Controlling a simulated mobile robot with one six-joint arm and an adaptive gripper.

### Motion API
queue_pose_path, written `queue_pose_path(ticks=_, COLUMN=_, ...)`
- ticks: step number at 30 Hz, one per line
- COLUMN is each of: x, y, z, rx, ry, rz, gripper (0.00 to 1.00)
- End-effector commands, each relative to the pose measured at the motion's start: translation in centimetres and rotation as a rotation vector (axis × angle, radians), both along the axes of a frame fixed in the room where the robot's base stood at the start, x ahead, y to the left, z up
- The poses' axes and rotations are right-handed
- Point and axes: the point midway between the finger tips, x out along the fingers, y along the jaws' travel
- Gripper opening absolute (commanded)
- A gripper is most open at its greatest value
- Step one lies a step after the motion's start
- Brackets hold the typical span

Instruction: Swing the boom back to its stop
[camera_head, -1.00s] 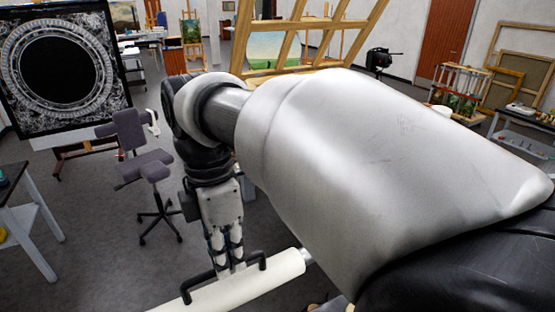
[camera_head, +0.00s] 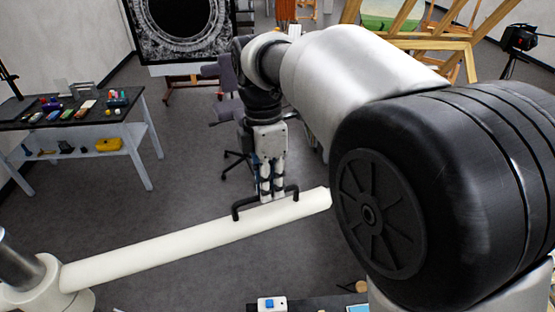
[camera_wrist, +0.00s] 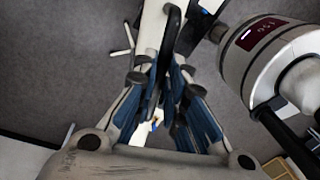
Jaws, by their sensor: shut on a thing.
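The boom (camera_head: 190,242) is a long white tube that runs from a pale pivot post (camera_head: 45,285) at the lower left up to the right, over the floor. A black bar handle (camera_head: 250,206) stands on the boom near its far end. My gripper (camera_head: 270,196) reaches down from above and is shut on this handle. In the wrist view, the blue-padded fingers of my gripper (camera_wrist: 168,95) close around the black handle (camera_wrist: 172,40), with the white boom (camera_wrist: 150,30) behind it. No stop for the boom can be made out.
A workbench (camera_head: 145,165) with paints and small tools stands at the left. An office chair (camera_head: 228,105) is behind my gripper, and a framed round ornament (camera_head: 185,50) beyond it. A surface with a blue-buttoned box (camera_head: 272,304) is at the bottom. Bare floor lies around the boom.

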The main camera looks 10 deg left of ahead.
Motion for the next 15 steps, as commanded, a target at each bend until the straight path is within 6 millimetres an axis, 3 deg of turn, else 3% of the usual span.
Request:
queue_pose_path(ticks=7, x=0.49, y=0.25, z=0.35, rx=0.010, ry=-0.022, rz=0.010, gripper=0.00)
queue_pose_path(ticks=8, x=0.49, y=0.26, z=0.35, rx=0.010, ry=-0.022, rz=0.010, gripper=0.14)
queue_pose_path(ticks=15, x=0.38, y=0.23, z=0.22, rx=0.009, ry=-0.017, rz=0.006, gripper=0.30)
